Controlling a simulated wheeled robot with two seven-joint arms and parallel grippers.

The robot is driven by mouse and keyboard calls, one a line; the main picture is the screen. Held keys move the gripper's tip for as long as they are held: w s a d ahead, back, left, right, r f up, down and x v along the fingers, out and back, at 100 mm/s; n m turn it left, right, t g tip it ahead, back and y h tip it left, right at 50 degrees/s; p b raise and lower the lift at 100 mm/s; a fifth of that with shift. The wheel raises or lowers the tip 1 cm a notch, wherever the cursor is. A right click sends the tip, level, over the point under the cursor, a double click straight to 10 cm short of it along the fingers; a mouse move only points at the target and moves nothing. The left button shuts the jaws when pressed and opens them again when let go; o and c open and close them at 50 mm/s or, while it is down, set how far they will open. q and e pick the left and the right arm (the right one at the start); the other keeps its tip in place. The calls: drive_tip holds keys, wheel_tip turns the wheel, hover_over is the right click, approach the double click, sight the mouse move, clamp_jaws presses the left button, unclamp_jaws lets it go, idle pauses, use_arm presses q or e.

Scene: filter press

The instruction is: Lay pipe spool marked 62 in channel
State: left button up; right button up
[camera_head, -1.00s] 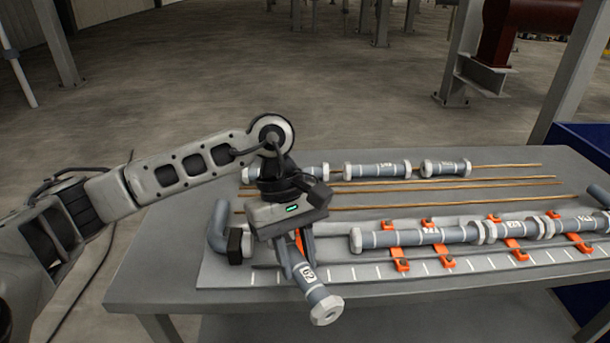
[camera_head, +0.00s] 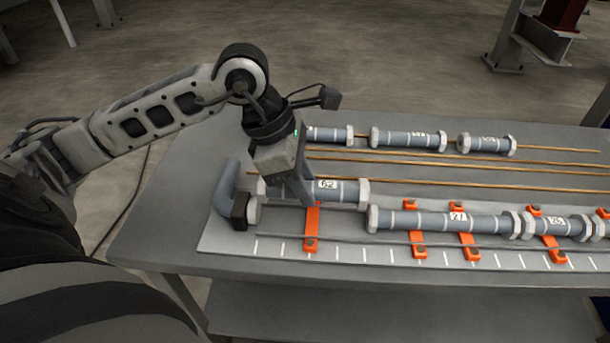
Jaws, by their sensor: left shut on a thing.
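The grey pipe spool marked 62 (camera_head: 342,190) is in my left gripper (camera_head: 318,200), which is shut on it near its left part. The spool now lies roughly in line with the channel (camera_head: 400,240), between the elbow pipe (camera_head: 228,190) at the left and the spool marked 27 (camera_head: 440,220) at the right. Its right flange is close to the left flange of spool 27; I cannot tell whether they touch. An orange clamp (camera_head: 312,230) lies under or just in front of spool 62. Whether the spool rests on the channel floor is unclear. My right gripper is not in view.
More spools (camera_head: 555,227) lie in line at the right, with several orange clamps (camera_head: 467,246). Loose spools (camera_head: 408,139) and thin copper-coloured rods (camera_head: 450,165) lie along the back of the grey table (camera_head: 190,165).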

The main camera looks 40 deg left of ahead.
use_arm(q)
drive_tip(key=shift+f, duration=0.55)
wheel_tip(320, 180, down, 2)
drive_tip(key=shift+b, duration=0.9)
drive_tip(key=shift+f+b, duration=0.6)
drive_tip(key=shift+b, duration=0.05)
drive_tip(key=shift+f+b, duration=0.35)
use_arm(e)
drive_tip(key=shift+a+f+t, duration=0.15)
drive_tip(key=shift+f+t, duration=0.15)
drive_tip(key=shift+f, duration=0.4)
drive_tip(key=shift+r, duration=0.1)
use_arm(q)
drive_tip(key=o, duration=1.1)
drive_tip(key=shift+r, duration=0.1)
